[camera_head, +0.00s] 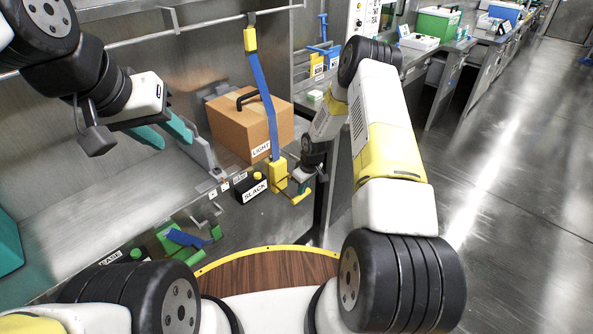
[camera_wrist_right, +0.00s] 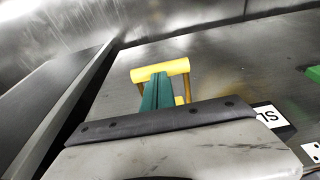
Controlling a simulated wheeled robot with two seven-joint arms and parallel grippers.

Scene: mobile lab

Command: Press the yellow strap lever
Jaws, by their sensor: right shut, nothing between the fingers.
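The yellow strap lever (camera_head: 301,195) sticks out to the right from the low end of the yellow ratchet buckle (camera_head: 277,174), on a blue strap (camera_head: 265,95). In the right wrist view the lever is a yellow crossbar (camera_wrist_right: 160,70) on two side arms. My right gripper (camera_wrist_right: 157,82) is shut and empty, its teal fingers between these arms with their tips at the crossbar. I cannot tell if they touch. In the head view this gripper (camera_head: 299,186) is mostly hidden by its wrist. My left gripper (camera_head: 166,128) is open and empty at the upper left.
A brown case (camera_head: 232,125) with a black handle and a "LIGHT" label stands behind the strap. A black "SLACK" block (camera_head: 252,190) is left of the buckle. Green clamp parts with blue (camera_head: 185,238) lie at the lower left. The floor at right (camera_head: 510,200) is clear.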

